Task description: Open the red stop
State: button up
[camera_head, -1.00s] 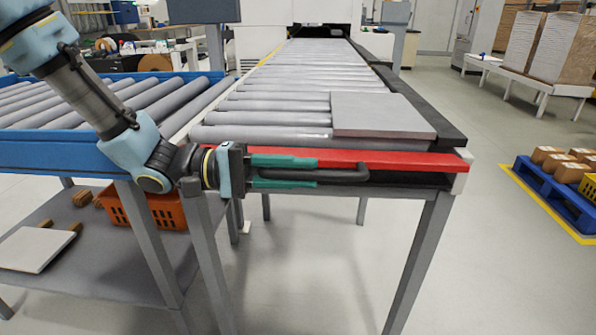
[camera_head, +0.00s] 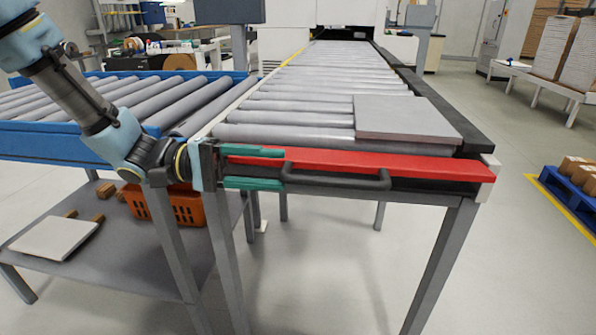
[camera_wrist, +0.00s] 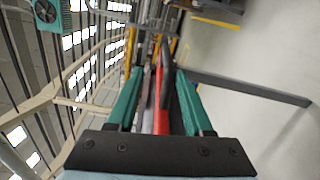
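The red stop (camera_head: 400,166) is a long red bar lying across the near end of the roller conveyor. Its dark grey handle (camera_head: 338,183) sticks out along its front. My gripper (camera_head: 284,168) is at the left end of the bar, pointing right, with its green fingers apart, one above the other. The fingertips are by the handle's left end; I cannot tell whether they touch it. In the wrist view, the red stop (camera_wrist: 162,100) shows between the two spread fingers, with space beside it. The bar's left end is partly hidden by my gripper.
A grey panel (camera_head: 405,118) lies on the rollers just behind the stop. A blue-framed roller table (camera_head: 60,140) stands at left, with an orange crate (camera_head: 187,207) on the shelf below. Grey legs (camera_head: 440,265) support the conveyor. Floor at front right is clear.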

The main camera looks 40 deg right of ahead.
jog(key=shift+v, duration=1.3)
